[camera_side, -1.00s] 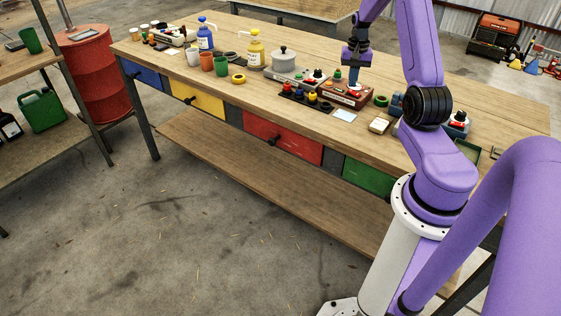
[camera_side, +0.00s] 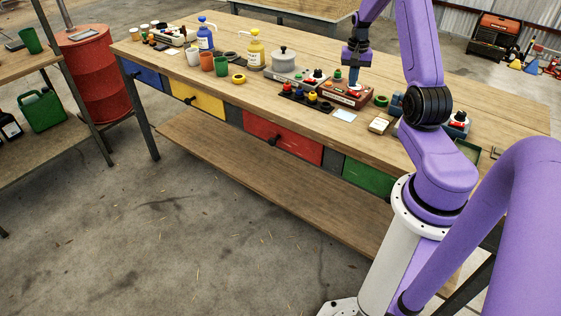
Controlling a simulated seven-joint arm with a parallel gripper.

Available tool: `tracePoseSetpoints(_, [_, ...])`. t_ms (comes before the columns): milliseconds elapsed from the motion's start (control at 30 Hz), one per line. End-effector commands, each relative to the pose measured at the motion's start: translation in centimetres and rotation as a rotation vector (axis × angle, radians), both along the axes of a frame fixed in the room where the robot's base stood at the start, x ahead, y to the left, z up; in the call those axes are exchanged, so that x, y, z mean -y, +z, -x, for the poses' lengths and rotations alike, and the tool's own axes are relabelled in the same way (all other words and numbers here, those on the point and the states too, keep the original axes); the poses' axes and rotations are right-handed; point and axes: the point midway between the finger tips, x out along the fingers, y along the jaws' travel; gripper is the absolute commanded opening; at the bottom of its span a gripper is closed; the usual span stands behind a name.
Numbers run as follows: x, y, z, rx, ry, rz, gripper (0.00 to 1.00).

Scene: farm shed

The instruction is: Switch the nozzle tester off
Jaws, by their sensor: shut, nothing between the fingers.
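A reddish-brown box with a pale label strip (camera_side: 341,98) stands on the bench right of centre; it looks like the nozzle tester, but the label is too small to read. A green knob (camera_side: 338,74) shows at its back left. My gripper (camera_side: 354,82) points straight down over the top of this box, its fingers shut and empty. The fingertips are at or just above the box top; I cannot tell if they touch. The gripper hides part of the top, and the state of any switch is too small to make out.
Left of the box are a dark tray with coloured knobs (camera_side: 301,97) and a grey unit with a lidded pot (camera_side: 284,58). Bottles and cups stand farther left.

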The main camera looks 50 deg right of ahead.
Motion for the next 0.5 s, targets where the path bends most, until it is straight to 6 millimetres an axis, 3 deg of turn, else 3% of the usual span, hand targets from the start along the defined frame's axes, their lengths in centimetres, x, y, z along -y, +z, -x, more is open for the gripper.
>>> tracePoseSetpoints(500, [0.00, -0.45, -0.01, 0.000, 0.000, 0.000, 0.00])
